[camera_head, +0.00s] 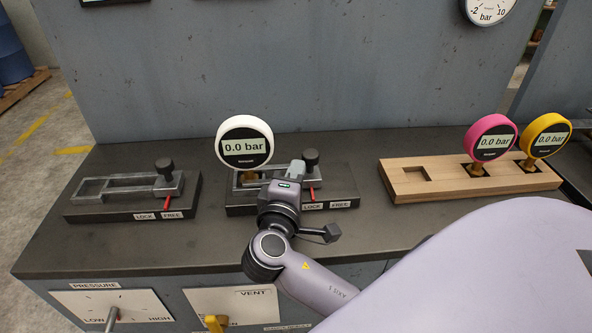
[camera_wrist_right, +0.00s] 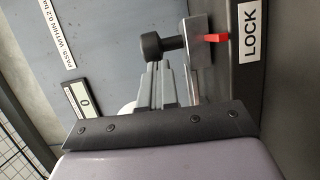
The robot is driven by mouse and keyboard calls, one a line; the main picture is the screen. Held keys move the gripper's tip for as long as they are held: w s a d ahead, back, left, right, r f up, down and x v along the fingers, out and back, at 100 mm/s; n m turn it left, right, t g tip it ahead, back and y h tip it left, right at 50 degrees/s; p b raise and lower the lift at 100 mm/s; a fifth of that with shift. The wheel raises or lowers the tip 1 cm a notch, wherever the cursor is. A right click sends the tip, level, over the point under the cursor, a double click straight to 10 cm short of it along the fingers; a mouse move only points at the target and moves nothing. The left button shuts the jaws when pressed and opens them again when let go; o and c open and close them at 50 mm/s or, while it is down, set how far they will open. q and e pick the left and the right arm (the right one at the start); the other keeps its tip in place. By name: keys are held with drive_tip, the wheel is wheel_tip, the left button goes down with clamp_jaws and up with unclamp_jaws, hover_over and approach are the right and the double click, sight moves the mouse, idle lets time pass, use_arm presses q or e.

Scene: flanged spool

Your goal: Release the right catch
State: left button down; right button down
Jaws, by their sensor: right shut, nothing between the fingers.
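The right catch has a black knob (camera_head: 311,157) on a grey slide block, on a dark base (camera_head: 340,188). Its red pointer (camera_head: 311,194) stands at the LOCK label (camera_head: 313,206). A white-rimmed gauge (camera_head: 243,142) reading 0.0 bar stands in this fixture, with its brass stem partly hidden. My right gripper (camera_head: 292,172) is shut and empty, just left of the knob. In the right wrist view its fingers (camera_wrist_right: 163,80) end close to the knob (camera_wrist_right: 151,46); I cannot tell whether they touch. The red pointer (camera_wrist_right: 215,37) faces LOCK there. My left gripper is not in view.
The left catch (camera_head: 130,192) has an empty frame, its pointer near FREE. A wooden rack (camera_head: 440,189) holds a pink gauge (camera_head: 490,137) and a yellow gauge (camera_head: 547,135), with one slot empty. A grey wall panel rises behind. Handles sit on the bench front below.

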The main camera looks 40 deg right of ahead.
idle(0.3)
drive_tip(key=s+d, duration=0.1)
drive_tip(key=d+p, duration=0.1)
drive_tip(key=d, duration=0.1)
drive_tip(key=s+d, duration=0.1)
drive_tip(key=shift+s+d+r+p, duration=0.1)
drive_tip(key=shift+s+d+p, duration=0.1)
drive_tip(key=shift+s+p, duration=0.15)
drive_tip(key=shift+d, duration=0.15)
